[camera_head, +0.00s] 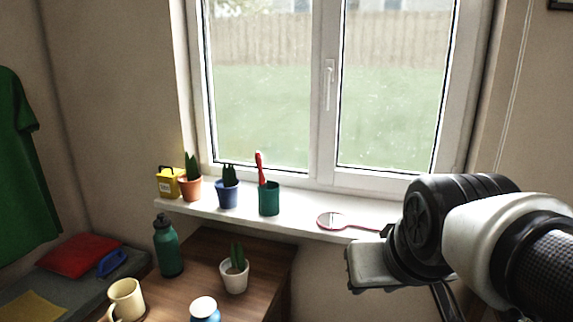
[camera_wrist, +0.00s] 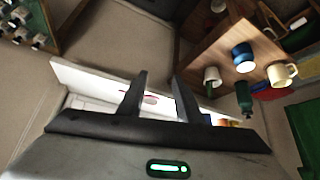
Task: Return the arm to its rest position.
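My arm comes in from the right in the head view, in front of the window sill's right end. The grey body of my gripper shows there, but its fingers cannot be made out. In the wrist view, the two black fingers of my gripper (camera_wrist: 160,76) stand apart with a gap between them, and nothing is held. Part of the pink-rimmed hand mirror (camera_wrist: 150,99) shows beyond the gap. It lies on the sill in the head view (camera_head: 333,221), left of my gripper.
The white sill (camera_head: 300,221) holds a yellow box (camera_head: 169,184), potted cacti and a teal cup (camera_head: 269,202) with a red toothbrush. Below, the wooden table (camera_head: 206,262) bears a green bottle (camera_head: 167,250), white pot (camera_head: 234,280), cream mug (camera_head: 126,297) and blue-and-white object (camera_head: 204,309).

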